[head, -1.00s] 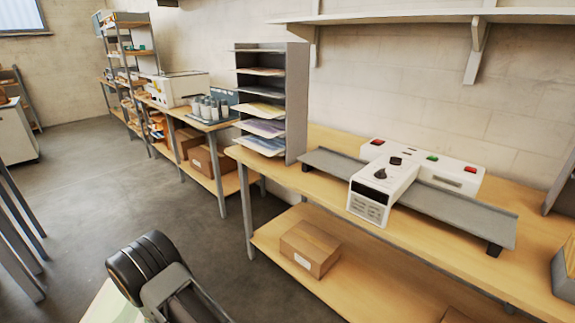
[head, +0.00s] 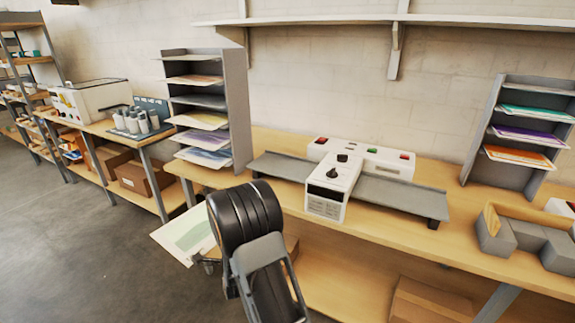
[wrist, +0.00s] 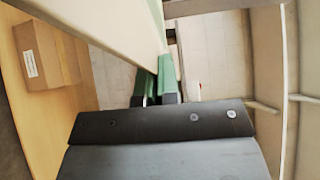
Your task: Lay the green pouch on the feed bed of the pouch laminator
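The green pouch (head: 187,237) is a thin pale sheet with a green area, held out left of my arm in the head view. It shows as a large pale sheet (wrist: 105,22) in the wrist view. My gripper (wrist: 157,80), with green fingers, is shut on its edge. In the head view the arm hides most of the gripper. The white pouch laminator (head: 334,186) stands on the bench beyond my arm. Grey flat beds extend from its left side (head: 278,165) and right side (head: 400,196), both bare; I cannot tell which one is the feed bed.
A grey sorter (head: 238,110) with sheets stands left of the laminator, and another sorter (head: 483,130) stands right. A grey block-like item (head: 545,245) sits at the bench's right end. A wall shelf (head: 320,21) runs above. Cardboard boxes (head: 428,300) lie on the lower shelf.

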